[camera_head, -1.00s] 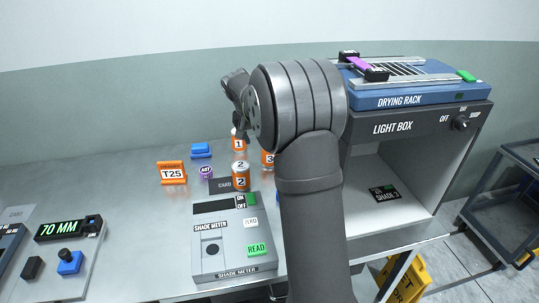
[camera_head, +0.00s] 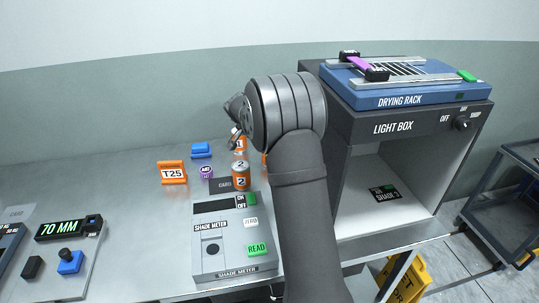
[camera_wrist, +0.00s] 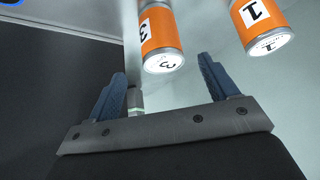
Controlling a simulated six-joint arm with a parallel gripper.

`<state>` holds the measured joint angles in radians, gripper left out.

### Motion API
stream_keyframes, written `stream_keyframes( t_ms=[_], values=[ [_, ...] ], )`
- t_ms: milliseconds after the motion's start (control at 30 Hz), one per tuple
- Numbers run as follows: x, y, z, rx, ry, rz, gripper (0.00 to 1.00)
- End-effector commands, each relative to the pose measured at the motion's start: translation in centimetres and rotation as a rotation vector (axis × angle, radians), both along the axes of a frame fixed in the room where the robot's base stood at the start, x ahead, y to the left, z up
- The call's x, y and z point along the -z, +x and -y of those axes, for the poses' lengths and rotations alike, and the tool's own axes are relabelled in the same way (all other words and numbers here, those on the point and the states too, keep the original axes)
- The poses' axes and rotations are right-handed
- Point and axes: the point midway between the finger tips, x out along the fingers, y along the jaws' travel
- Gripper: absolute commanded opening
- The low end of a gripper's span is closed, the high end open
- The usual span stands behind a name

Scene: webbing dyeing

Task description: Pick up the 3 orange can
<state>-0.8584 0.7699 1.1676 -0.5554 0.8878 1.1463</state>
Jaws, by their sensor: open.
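The orange can marked 3 (camera_wrist: 160,35) shows in the wrist view just beyond the gap between my fingertips. In the head view only a thin orange sliver of it (camera_head: 264,160) shows beside my arm; the rest is hidden. The orange can marked 1 (camera_wrist: 262,22) is to its right in the wrist view and partly hidden by my wrist in the head view (camera_head: 240,146). The orange can marked 2 (camera_head: 241,178) stands behind the shade meter. My gripper (camera_wrist: 162,68) is open, its blue fingers apart with no can between them.
The grey shade meter (camera_head: 222,262) lies in front of the cans. The light box (camera_head: 335,145) with the drying rack (camera_head: 420,98) on top stands close to my arm's right. A T25 block (camera_head: 172,173), a purple item (camera_head: 206,172) and a blue block (camera_head: 201,149) are to the left.

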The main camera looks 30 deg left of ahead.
Motion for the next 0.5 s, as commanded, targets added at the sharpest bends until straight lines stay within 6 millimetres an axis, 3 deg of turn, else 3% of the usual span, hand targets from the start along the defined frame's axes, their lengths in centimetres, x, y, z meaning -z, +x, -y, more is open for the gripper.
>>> stream_keyframes(
  t_ms=[133,500],
  values=[
    [2.0,1.3,0.1,0.001,-0.002,0.000,0.79],
    [4.1,2.9,0.0,0.001,-0.001,-0.001,0.79]
  ],
)
